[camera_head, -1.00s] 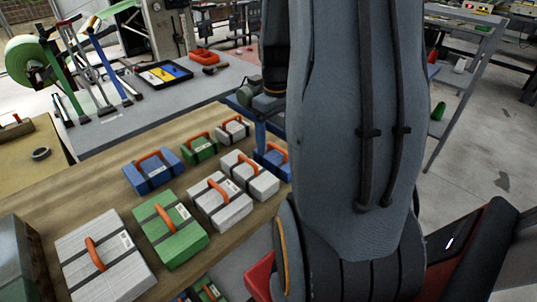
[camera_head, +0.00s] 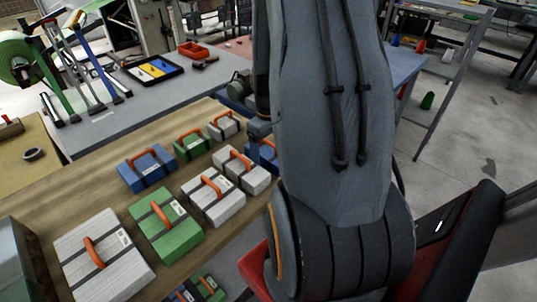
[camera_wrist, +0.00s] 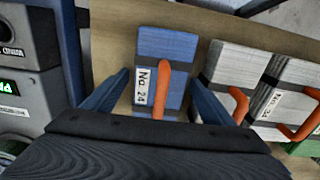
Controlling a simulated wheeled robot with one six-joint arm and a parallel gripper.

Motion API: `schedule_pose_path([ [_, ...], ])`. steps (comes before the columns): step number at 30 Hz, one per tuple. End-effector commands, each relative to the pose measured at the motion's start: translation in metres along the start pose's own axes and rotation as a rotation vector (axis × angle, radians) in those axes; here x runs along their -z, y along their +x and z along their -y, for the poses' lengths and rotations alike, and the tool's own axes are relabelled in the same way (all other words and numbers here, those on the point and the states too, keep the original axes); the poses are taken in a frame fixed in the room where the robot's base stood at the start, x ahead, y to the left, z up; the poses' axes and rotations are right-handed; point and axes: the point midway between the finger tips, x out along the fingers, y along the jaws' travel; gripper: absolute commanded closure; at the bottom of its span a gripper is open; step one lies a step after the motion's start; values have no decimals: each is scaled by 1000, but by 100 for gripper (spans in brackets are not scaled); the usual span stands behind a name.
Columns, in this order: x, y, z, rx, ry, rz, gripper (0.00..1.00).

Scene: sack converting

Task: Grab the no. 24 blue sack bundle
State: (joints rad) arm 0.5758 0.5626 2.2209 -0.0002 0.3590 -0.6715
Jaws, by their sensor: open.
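The no. 24 blue sack bundle (camera_wrist: 168,43) lies on the table in the wrist view, with a white "No. 24" label, a dark strap and an orange handle. My gripper (camera_wrist: 160,78) is open, with one blue finger on each side of the bundle. I cannot tell whether the fingers touch it or how far above the table they are. In the head view, a blue bundle (camera_head: 268,156) at the table's right end is mostly hidden behind my arm.
White bundles (camera_wrist: 238,70) lie close to the right of the blue one. A grey machine (camera_wrist: 27,90) with a green display stands at left. Another blue bundle (camera_head: 147,170), green bundles (camera_head: 166,228) and white bundles (camera_head: 103,255) cover the wooden table (camera_head: 85,172).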

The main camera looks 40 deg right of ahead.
Motion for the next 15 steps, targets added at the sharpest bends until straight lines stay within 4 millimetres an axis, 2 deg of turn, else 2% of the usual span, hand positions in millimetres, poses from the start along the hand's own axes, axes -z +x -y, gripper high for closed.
schedule_pose_path([
  [5, 0, 0, 0, 0, 0, -1, 24],
  [13, 0, 0, 0, 0, 0, -1, 69],
  [15, 0, 0, 0, -1, 0, -1, 69],
])
